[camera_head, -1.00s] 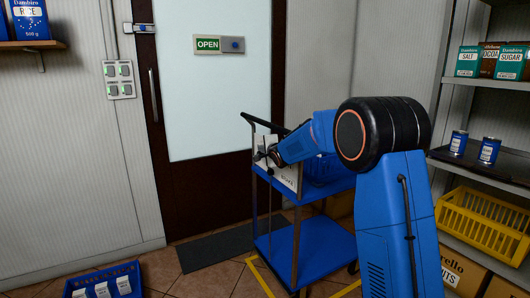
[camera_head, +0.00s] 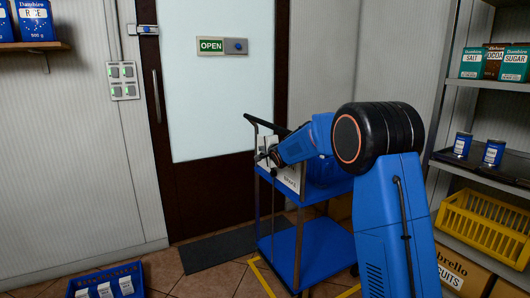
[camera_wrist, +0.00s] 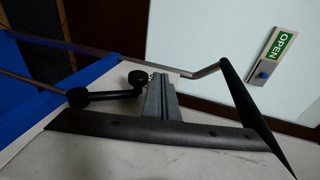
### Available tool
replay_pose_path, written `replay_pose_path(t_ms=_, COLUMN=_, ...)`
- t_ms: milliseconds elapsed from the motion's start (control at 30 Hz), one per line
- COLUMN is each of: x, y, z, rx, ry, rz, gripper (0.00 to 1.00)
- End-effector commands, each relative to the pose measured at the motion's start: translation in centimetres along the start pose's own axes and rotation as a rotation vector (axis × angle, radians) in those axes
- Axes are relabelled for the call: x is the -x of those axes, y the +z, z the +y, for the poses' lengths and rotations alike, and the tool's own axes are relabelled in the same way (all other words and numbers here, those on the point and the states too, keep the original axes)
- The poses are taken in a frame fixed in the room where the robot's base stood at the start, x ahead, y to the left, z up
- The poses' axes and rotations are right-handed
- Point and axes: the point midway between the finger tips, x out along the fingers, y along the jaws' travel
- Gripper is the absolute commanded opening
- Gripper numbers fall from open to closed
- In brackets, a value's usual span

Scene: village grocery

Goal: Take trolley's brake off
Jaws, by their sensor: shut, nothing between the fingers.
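The blue two-shelf trolley (camera_head: 312,252) stands before the door, with a black push handle (camera_head: 266,125) that also shows in the wrist view (camera_wrist: 252,108). A white panel (camera_head: 289,181) with dark lettering hangs at its handle end. In the wrist view a black lever with round knobs (camera_wrist: 104,95), seemingly the brake lever, lies left of my gripper (camera_wrist: 153,80). My gripper's grey fingers are shut and empty, with their tips close beside the lever's right knob. I cannot tell whether they touch it. In the head view my arm hides part of the trolley's top.
A door with an OPEN sign (camera_head: 222,46) and a dark mat (camera_head: 223,246) are behind and left of the trolley. Shelving with a yellow crate (camera_head: 484,228) stands at right. A blue crate (camera_head: 105,281) sits at front left.

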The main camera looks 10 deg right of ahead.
Motion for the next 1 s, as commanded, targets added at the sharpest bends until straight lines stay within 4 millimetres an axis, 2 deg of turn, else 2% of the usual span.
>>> replay_pose_path(t_ms=133, x=1.0, y=0.0, z=-0.1, rx=0.000, ry=-0.001, rz=0.000, gripper=0.00)
replay_pose_path(t_ms=267, x=2.9, y=0.0, z=-0.1, rx=0.000, ry=-0.002, rz=0.000, gripper=0.00)
replay_pose_path(t_ms=400, x=5.4, y=0.0, z=-0.1, rx=0.000, ry=-0.001, rz=0.001, gripper=0.00)
replay_pose_path(t_ms=800, x=12.7, y=0.0, z=1.8, rx=0.000, ry=-0.001, rz=0.001, gripper=0.00)
replay_pose_path(t_ms=1000, x=15.3, y=0.1, z=2.4, rx=0.000, ry=0.000, rz=0.000, gripper=0.00)
